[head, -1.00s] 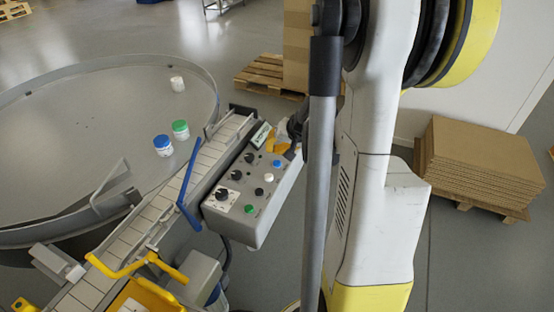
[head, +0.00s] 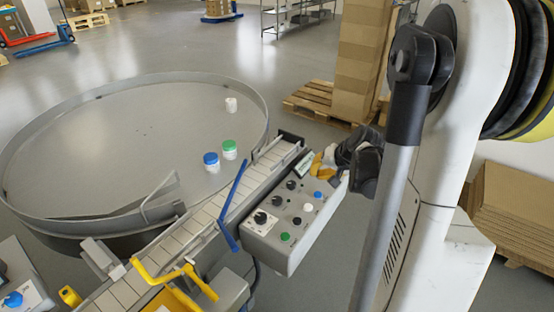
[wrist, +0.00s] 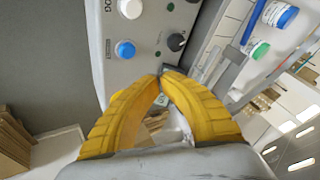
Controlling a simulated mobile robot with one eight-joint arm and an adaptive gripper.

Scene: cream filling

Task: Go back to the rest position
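My gripper (wrist: 161,78) shows in the wrist view as two yellow fingers whose tips meet or nearly meet, with nothing seen between the tips. In the head view my gripper (head: 322,164) is at the far right corner of the grey control box (head: 283,253), partly hidden by my arm. The box carries black knobs and blue, white and green buttons. In the wrist view the blue button (wrist: 125,49) lies just ahead and left of the fingertips. I cannot tell if the fingers touch the box.
A conveyor (head: 205,218) runs beside the control box. A round table (head: 120,130) holds jars with blue (head: 211,160), green (head: 229,148) and white (head: 231,104) lids. Cardboard stacks on pallets (head: 325,104) stand behind and right. Open floor lies at the back.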

